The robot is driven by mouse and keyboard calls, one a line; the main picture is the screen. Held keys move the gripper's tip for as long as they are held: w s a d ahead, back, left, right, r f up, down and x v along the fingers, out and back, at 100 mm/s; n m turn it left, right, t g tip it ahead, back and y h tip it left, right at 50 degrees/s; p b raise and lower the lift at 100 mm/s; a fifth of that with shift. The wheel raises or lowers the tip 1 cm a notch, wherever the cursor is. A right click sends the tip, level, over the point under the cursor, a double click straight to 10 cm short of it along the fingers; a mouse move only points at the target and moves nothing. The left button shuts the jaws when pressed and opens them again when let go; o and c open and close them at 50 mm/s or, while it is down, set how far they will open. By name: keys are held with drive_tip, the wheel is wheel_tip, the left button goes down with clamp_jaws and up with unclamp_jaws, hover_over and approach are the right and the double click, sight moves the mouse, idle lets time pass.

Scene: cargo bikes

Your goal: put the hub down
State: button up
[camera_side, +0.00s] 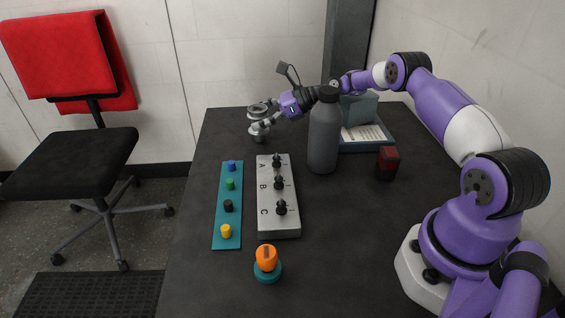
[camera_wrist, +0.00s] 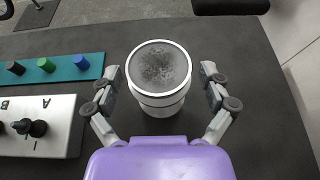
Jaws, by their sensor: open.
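The hub (camera_wrist: 160,70) is a pale, round, flanged piece with a grey speckled top face. It is upright between my fingers in the wrist view, with a gap on each side. In the side view the hub (camera_side: 259,131) appears to stand on the dark table (camera_side: 330,220) near its far left part. My gripper (camera_side: 262,117) is open around it, and the wrist view shows my gripper's fingers (camera_wrist: 160,72) spread left and right of it. The hub's exact contact with the table is hard to see.
A teal strip (camera_side: 221,242) with coloured pegs and a grey block (camera_side: 278,231) marked A, B, C lie nearer the camera. A grey bottle (camera_side: 324,135) stands close by my wrist.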

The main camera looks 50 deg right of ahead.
drive_tip(key=shift+s+d+r, duration=0.1)
drive_tip(key=shift+r, duration=0.1)
drive_tip(key=v, duration=1.1)
drive_tip(key=s+a+r+n+g+h, duration=0.2)
drive_tip(key=a+r+n+h, duration=0.1)
drive_tip(key=a+r+n, duration=0.3)
drive_tip(key=s+a+r+n+g+h, duration=0.15)
drive_tip(key=a+r+n, duration=0.25)
drive_tip(key=a+n, duration=0.4)
drive_tip(key=s+a+f+n+h, duration=0.1)
drive_tip(key=s+n+h, duration=0.4)
drive_tip(key=s+n, duration=0.8)
drive_tip(key=s+a, duration=0.1)
drive_tip(key=s, duration=0.3)
drive_tip(key=shift+s+f+g, duration=0.2)
drive_tip(key=shift+s+g, duration=0.15)
